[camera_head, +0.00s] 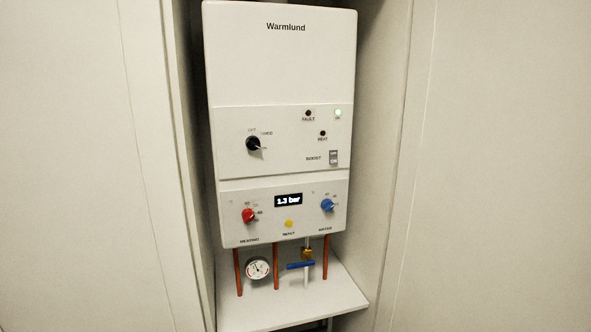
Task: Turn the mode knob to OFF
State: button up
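The mode knob (253,144) is a black round knob on the upper left of the control panel of a white Warmlund boiler (280,70). Small labels stand around the knob: OFF above it, one that seems to read TIMED at its upper right, and one at its right that is too small to read surely. Its pale pointer is turned to the right and slightly down, toward the label at the right, away from OFF. My gripper is not in view, and nothing touches the knob.
Below are a red knob (248,216), a blue knob (327,206), a yellow button (289,224) and a display (288,200) reading 1.3 bar. A BOOST switch (333,158) is at right. Copper pipes, a gauge (258,268) and a blue-handled valve (300,266) hang underneath. Cabinet walls flank the boiler.

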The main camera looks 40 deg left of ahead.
aim_at(252, 142)
jog(key=l+u, duration=0.15)
jog(key=u, duration=1.4)
jog(key=l+u, duration=0.1)
jog(key=l, duration=0.45)
jog(key=k+l+u, duration=0.15)
jog(key=l, duration=0.35)
